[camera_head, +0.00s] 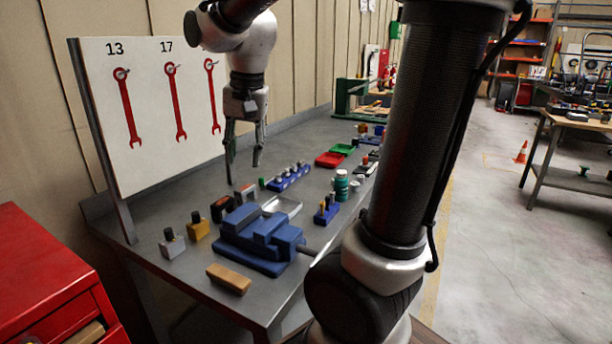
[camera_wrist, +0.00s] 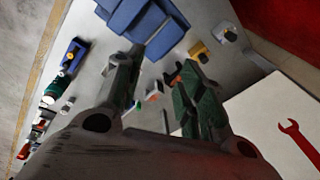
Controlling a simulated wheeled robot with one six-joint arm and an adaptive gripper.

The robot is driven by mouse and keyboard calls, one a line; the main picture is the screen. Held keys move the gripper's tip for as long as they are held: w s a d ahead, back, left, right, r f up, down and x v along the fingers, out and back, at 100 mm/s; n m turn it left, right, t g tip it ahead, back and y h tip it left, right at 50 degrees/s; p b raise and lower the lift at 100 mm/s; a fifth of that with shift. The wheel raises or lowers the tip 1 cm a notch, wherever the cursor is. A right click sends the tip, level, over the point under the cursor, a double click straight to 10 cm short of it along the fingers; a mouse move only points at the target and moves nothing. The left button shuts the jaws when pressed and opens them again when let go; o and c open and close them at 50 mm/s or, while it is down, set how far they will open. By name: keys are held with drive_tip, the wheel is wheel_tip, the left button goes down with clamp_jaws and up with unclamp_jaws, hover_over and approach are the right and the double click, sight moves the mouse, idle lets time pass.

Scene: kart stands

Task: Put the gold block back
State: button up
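The gold block (camera_head: 198,231), with a dark knob on top, stands upright on the grey bench (camera_head: 185,275) left of the blue vise-like fixture (camera_head: 262,238). It also shows at the upper right in the wrist view (camera_wrist: 197,49). My gripper (camera_head: 244,170) hangs fingers down above the bench, behind the fixture and well apart from the gold block. Its two fingers are spread, with nothing held between them, as the wrist view also shows (camera_wrist: 162,64). No empty place that clearly belongs to the gold block can be made out.
A silver-grey block (camera_head: 171,246) stands left of the gold block, and dark blocks (camera_head: 222,209) stand right. A tan block (camera_head: 229,278) lies in front. A small blue rack (camera_head: 326,212), green container (camera_head: 341,186) and red tray (camera_head: 329,159) lie further right. The wrench board (camera_head: 150,130) rises behind.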

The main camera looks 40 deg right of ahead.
drive_tip(key=s+d+f+n+t, duration=0.1)
drive_tip(key=s+d+n, duration=0.1)
drive_tip(key=s+n, duration=0.2)
drive_tip(key=s+d+f+n+t, duration=0.1)
drive_tip(key=s+d+n, duration=0.2)
drive_tip(key=s, duration=0.8)
drive_tip(key=shift+s+d+n, duration=0.2)
drive_tip(key=shift+n, duration=0.3)
